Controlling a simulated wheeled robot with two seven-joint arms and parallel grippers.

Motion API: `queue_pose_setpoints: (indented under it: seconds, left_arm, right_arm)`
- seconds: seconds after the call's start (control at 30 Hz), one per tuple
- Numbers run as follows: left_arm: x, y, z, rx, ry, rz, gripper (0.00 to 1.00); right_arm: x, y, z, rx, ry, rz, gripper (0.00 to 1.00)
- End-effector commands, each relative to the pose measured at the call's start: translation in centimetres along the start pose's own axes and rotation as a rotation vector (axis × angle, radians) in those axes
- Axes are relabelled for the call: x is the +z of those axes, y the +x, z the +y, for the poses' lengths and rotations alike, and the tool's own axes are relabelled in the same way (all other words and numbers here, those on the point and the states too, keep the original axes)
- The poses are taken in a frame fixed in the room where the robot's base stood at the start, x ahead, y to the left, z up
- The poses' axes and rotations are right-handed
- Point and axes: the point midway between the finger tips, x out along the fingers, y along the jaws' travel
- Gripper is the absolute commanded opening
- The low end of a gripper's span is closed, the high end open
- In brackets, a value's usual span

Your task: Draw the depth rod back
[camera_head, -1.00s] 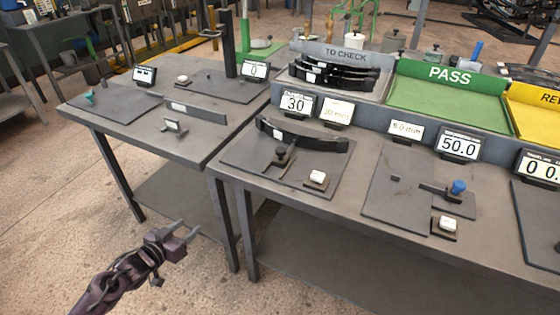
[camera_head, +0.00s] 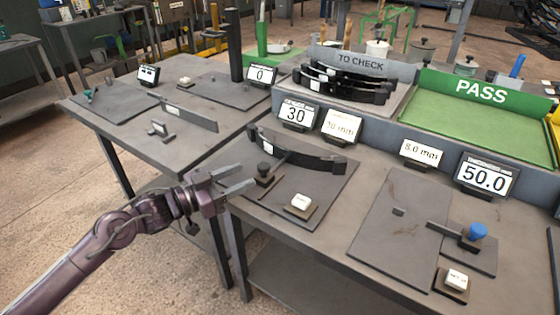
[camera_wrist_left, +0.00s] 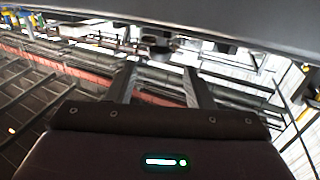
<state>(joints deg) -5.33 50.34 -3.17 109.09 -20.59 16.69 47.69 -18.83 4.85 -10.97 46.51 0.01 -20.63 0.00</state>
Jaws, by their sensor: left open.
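The rod runs from the knob toward a dark curved leaf spring (camera_head: 300,153) lying on the same plate. My left gripper (camera_head: 243,181) is open and empty, just left of the knob, its fingers pointing toward it. I cannot tell whether they touch. In the left wrist view the two fingers (camera_wrist_left: 158,82) are apart with nothing between them, and a dark shape (camera_wrist_left: 158,46) lies beyond. My right gripper is not in view.
A white button (camera_head: 301,202) sits right of the knob. Displays reading 30 (camera_head: 297,114) and 50.0 (camera_head: 485,175) stand behind the plates. A blue knob (camera_head: 477,231) is on the right plate. The TO CHECK rack (camera_head: 350,62) holds several springs; the green PASS tray (camera_head: 480,110) is empty.

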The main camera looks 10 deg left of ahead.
Motion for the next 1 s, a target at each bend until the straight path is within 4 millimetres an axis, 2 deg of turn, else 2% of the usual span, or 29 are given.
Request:
queue_pose_setpoints:
  seconds: [0.6, 0.97, 1.0]
  left_arm:
    - [0.0, 7.2, -0.1, -0.002, -0.001, 0.001, 0.47]
    - [0.1, 7.7, 0.0, -0.001, -0.001, -0.001, 0.47]
    - [0.1, 7.7, 0.0, -0.001, 0.0, -0.001, 0.42]
  right_arm:
    - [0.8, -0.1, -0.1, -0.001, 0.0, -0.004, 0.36]
    - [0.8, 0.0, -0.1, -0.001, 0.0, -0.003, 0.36]
    - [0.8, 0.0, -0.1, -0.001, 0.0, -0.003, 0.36]
